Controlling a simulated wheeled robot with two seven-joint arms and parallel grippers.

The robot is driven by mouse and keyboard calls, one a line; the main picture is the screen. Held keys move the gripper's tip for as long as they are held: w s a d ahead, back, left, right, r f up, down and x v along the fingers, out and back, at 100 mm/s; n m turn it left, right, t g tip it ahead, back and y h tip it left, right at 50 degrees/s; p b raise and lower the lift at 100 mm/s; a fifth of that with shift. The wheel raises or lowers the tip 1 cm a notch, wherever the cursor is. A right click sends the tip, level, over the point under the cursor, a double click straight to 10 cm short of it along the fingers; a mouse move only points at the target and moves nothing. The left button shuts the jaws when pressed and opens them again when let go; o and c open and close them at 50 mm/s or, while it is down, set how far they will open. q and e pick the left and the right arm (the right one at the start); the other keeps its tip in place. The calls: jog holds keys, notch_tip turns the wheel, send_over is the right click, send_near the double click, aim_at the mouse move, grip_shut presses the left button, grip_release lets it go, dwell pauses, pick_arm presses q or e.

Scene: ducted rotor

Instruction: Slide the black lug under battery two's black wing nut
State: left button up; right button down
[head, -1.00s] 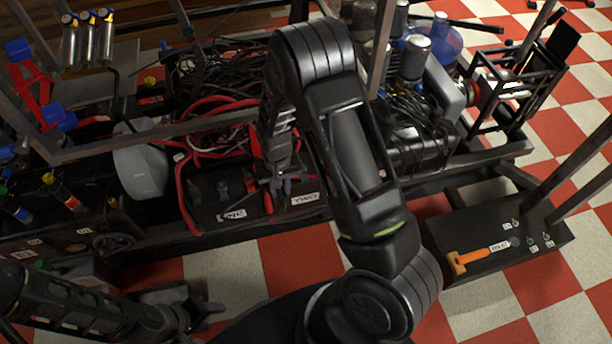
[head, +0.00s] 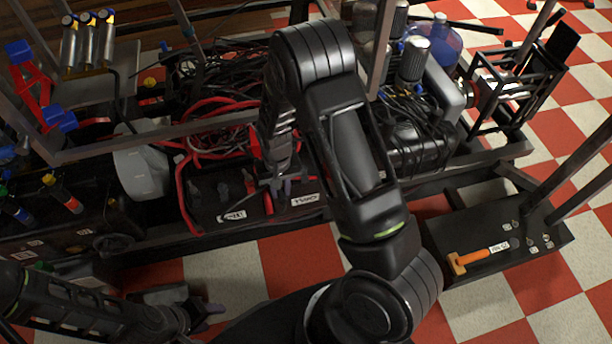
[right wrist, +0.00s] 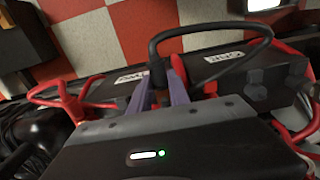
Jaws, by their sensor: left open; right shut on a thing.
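My right gripper (head: 280,186) is shut on a black lug at the end of a black cable; it hangs over the batteries near the label TWO. In the right wrist view its purple fingers (right wrist: 158,90) pinch the black lug (right wrist: 157,70), and the cable loops off to the right. Battery two (head: 305,200) is the right-hand black box in the head view. I cannot make out its black wing nut, or whether the lug touches it. My left gripper (head: 210,310) is open and empty, low at the left, apart from the batteries.
Battery one (head: 232,216) stands left of battery two. Red cables (head: 186,195) run around the batteries. A grey rounded housing (head: 141,170) stands to their left. Metal frame bars cross above the bench.

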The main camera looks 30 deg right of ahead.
jog(key=shift+w+d+b, duration=0.25)
jog(key=shift+w, duration=0.4)
jog(key=shift+w+d+b, duration=0.2)
jog(key=shift+w, duration=0.4)
jog(key=shift+w, duration=0.15)
jog(key=c, duration=1.1)
grip_release()
jog(key=shift+c, duration=0.2)
jog(key=shift+r+p, duration=0.7)
jog(key=shift+r, duration=3.2)
